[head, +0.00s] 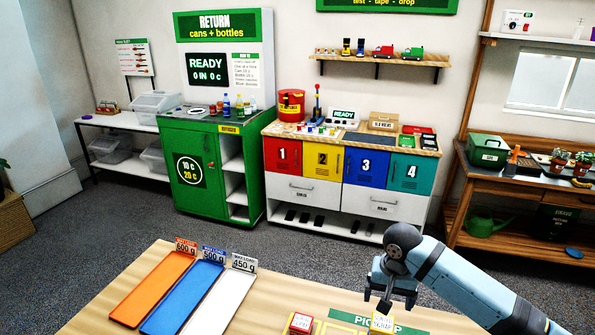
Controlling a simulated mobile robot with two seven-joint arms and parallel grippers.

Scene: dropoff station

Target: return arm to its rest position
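My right arm (455,280) comes in from the lower right and reaches over the wooden table. Its gripper (384,304) points down above the green pick-up mat (408,331), at the bottom edge of the picture. A small box with a white label and yellow edges (382,322) shows just under the fingertips. I cannot tell whether the fingers touch it, or whether they are open or shut. A small red box with a white label (301,322) stands on the mat to the left. My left arm and gripper are not in view.
Orange (153,288), blue (185,297) and white (220,304) trays with weight signs lie on the table's left (100,316). The table between the white tray and the mat is clear. Behind are a green return machine (187,170), coloured lockers (322,160) and a potting bench (520,185).

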